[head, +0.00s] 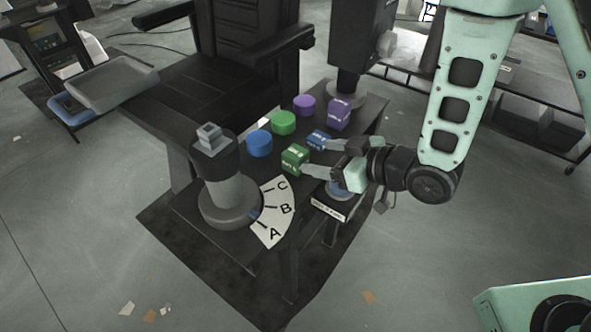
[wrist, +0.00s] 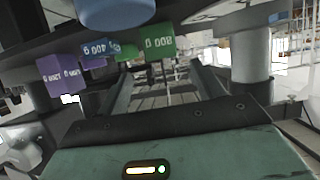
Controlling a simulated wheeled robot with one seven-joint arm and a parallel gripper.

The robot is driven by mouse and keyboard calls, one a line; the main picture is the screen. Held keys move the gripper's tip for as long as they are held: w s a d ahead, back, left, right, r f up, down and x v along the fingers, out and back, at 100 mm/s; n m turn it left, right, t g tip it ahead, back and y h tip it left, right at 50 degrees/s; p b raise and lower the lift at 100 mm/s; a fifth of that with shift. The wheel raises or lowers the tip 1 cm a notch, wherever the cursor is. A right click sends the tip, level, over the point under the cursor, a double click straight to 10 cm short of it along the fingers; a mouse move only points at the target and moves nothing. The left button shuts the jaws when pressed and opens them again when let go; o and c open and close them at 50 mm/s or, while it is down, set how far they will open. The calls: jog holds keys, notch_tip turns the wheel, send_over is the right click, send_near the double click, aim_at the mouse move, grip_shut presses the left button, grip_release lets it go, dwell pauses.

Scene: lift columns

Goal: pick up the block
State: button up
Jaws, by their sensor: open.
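Several blocks sit on the dark table. In the head view a green cube (head: 294,158) is nearest my gripper, a blue cube (head: 318,140) is just behind it, and a purple cube (head: 339,115) is farther back. My gripper (head: 312,157) comes in from the right, open, one fingertip near the green cube and the other near the blue cube. Nothing is visibly held; I cannot tell whether the fingers touch either cube. The wrist view, upside down, shows the green cube (wrist: 160,42), blue cube (wrist: 95,48) and purple cube (wrist: 60,75).
Blue (head: 259,143), green (head: 283,122) and purple (head: 304,104) round pieces stand left of the cubes. A grey knob (head: 228,200) with a lettered A-B-C dial (head: 276,208) is at the front left. A black chair (head: 200,90) stands behind.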

aim_at(294, 151)
jog(key=shift+p+x, duration=0.9)
jog(key=shift+x, duration=0.6)
jog(key=p+x, duration=0.1)
jog(key=x, duration=0.2)
jog(key=shift+a+p, duration=0.3)
jog(key=shift+a, duration=0.1)
jog(key=shift+w+a+f, duration=0.2)
jog(key=shift+w+a, duration=0.2)
jog(key=c, duration=1.3)
grip_shut()
jog(key=shift+r, duration=0.1)
